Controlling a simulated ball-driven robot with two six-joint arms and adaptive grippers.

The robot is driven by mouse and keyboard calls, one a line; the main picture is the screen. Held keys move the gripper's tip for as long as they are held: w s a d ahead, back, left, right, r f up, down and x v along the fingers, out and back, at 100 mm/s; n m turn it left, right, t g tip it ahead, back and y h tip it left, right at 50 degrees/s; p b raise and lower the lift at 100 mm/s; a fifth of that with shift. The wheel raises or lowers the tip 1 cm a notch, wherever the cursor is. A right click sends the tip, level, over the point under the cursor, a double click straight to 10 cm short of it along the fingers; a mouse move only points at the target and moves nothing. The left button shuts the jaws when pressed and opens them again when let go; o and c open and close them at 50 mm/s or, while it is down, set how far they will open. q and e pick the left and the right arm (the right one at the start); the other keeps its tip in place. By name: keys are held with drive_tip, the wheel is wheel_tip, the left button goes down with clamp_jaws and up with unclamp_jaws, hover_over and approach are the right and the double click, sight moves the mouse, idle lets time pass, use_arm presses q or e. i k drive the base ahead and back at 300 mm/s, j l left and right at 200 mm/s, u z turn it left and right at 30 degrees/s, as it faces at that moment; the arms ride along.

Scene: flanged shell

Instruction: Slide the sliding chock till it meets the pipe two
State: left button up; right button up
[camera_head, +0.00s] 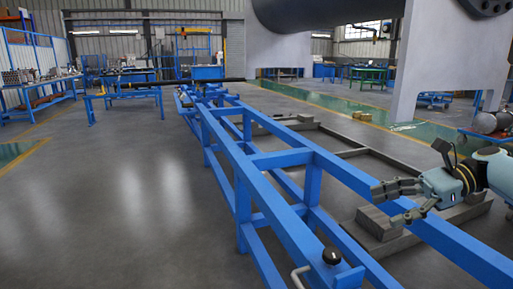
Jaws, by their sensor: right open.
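My right gripper (392,204) comes in from the right, its grey fingers spread open and empty. It hovers by the right rail of the long blue frame (283,157), close to a grey block (376,223) behind that rail. This block may be the sliding chock, but I cannot tell for sure. The gripper partly covers the view of the block, and I cannot tell whether they touch. A thin dark pipe (160,84) lies level across blue supports at the far end. I cannot tell which pipe is pipe two. My left gripper is not in view.
A black knob (331,256) and a bent metal handle (299,277) sit at the blue frame's near end. A large dark cylinder (325,12) rests on pale supports (445,60) at the back. Open grey floor (120,200) lies to the left.

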sight(342, 276)
drive_tip(key=k+j, duration=0.4)
drive_tip(key=k, duration=0.15)
drive_tip(key=k+j, duration=0.45)
drive_tip(key=k, duration=0.15)
